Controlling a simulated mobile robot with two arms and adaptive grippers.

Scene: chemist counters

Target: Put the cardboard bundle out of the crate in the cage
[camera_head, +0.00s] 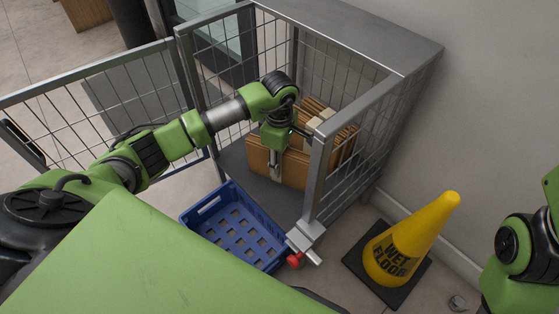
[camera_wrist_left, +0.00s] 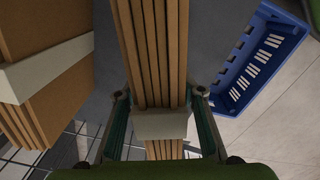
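The cardboard bundle (camera_head: 292,167), brown sheets with a pale band, is inside the wire cage (camera_head: 318,170), low over its grey floor. My left gripper (camera_head: 277,150) reaches down onto it. In the left wrist view the bundle (camera_wrist_left: 160,60) lies between the fingers (camera_wrist_left: 160,98), with a fingertip against each side by its pale band. Whether its underside touches the floor is hidden. The blue crate (camera_head: 232,232) stands empty in front of the cage; it also shows in the left wrist view (camera_wrist_left: 262,60). My right gripper is out of view.
Another banded cardboard bundle (camera_head: 338,121) stands behind, at the cage's right; it is close on the left in the wrist view (camera_wrist_left: 45,65). The cage door (camera_head: 110,95) is swung open to the left. A yellow wet-floor cone (camera_head: 410,240) stands right of the cage by the wall.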

